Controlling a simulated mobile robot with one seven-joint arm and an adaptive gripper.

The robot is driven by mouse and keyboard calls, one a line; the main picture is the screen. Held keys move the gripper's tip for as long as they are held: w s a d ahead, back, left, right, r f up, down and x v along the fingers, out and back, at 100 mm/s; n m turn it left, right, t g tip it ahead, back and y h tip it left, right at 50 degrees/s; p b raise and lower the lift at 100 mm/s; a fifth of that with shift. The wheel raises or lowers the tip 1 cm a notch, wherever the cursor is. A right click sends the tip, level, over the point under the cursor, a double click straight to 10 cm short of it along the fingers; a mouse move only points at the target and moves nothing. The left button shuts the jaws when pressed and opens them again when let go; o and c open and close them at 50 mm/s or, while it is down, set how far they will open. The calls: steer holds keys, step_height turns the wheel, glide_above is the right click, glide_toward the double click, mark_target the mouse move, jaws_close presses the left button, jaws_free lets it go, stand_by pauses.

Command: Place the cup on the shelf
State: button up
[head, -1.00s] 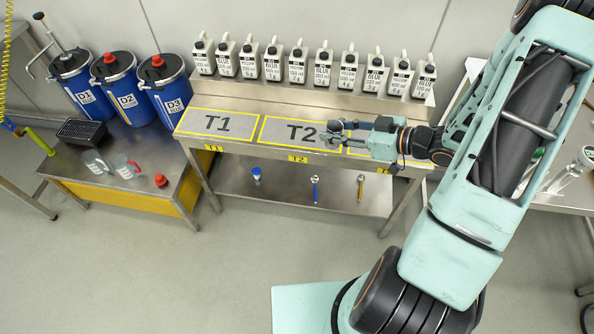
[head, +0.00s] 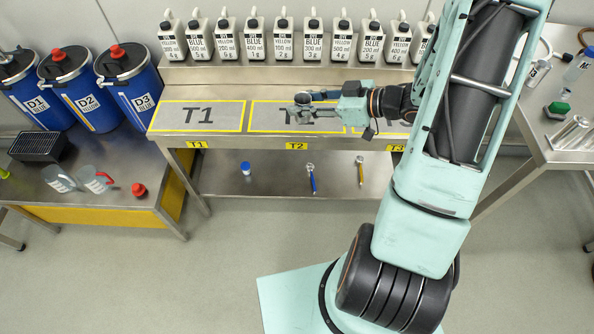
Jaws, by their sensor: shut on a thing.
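My gripper (head: 302,105) is above the T2 area of the middle bench, with its fingers pointing left. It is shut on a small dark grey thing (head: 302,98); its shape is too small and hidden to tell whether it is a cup. Two clear measuring cups stand on the left table: one with a grey handle (head: 59,179) and one with a red handle (head: 94,179). The middle bench has a lower shelf (head: 270,183) and a raised back shelf (head: 225,76).
Several white bottles (head: 254,40) line the raised shelf. The lower shelf holds a blue-capped item (head: 246,169) and two tools (head: 311,178). The T1 area (head: 200,116) is clear. Blue drums (head: 136,90) stand at left. A side table (head: 560,140) is at right.

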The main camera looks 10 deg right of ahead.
steer(key=f+b, duration=0.5)
steer(key=b, duration=0.2)
steer(key=f+b, duration=0.4)
steer(key=b, duration=0.3)
steer(key=f+b, duration=0.5)
steer(key=b, duration=0.2)
steer(key=shift+w+a+f, duration=0.15)
steer(key=shift+w+f, duration=0.15)
